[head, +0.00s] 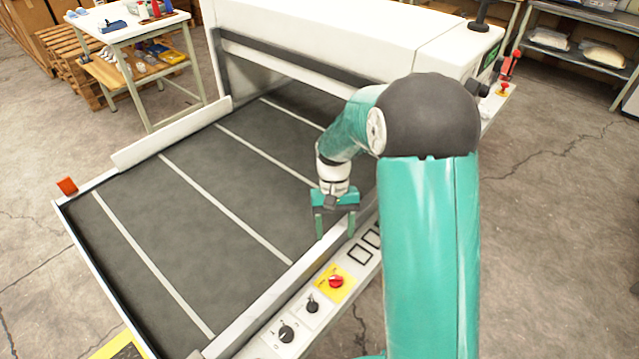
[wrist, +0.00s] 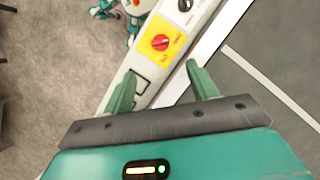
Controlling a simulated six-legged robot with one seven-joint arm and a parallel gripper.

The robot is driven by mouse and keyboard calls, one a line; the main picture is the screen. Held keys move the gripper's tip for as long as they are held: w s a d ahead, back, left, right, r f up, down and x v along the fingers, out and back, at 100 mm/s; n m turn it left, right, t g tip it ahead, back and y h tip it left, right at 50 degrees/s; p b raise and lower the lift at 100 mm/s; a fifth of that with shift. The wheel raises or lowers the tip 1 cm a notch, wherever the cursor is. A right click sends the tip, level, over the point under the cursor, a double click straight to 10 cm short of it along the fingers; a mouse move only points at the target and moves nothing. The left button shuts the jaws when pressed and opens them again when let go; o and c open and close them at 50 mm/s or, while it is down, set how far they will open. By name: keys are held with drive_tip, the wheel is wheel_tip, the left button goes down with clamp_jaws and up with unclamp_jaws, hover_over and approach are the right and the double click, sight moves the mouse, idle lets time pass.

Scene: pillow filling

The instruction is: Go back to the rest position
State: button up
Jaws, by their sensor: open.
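My gripper (head: 335,226) is open and empty in the head view, pointing down above the near rail of a conveyor machine. Its two green fingers stand apart in the wrist view (wrist: 163,88), with the white control panel strip and the rail showing between and beyond them. The red knob on its yellow plate (head: 336,282) is in front of my gripper, and it also shows in the wrist view (wrist: 160,42). No object is between the fingers.
The dark conveyor belt (head: 190,230) with pale cross stripes is bare. The machine's white hood (head: 330,35) stands behind it. A white side table (head: 125,32) with tools is at the back left, and a shelf (head: 580,45) is at the back right. Open concrete floor surrounds the machine.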

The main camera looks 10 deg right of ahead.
drive_tip(key=s+r+t, duration=0.2)
drive_tip(key=s+r, duration=0.1)
drive_tip(key=r, duration=0.4)
drive_tip(key=s+r+t, duration=0.3)
drive_tip(key=r, duration=0.5)
drive_tip(key=s+r+n+t, duration=0.1)
drive_tip(key=s+r+t, duration=0.4)
drive_tip(key=s+r, duration=0.3)
drive_tip(key=s, duration=0.3)
drive_tip(key=shift+s+a+n+h, duration=0.3)
drive_tip(key=shift+s+a, duration=0.05)
drive_tip(key=shift+r, duration=0.1)
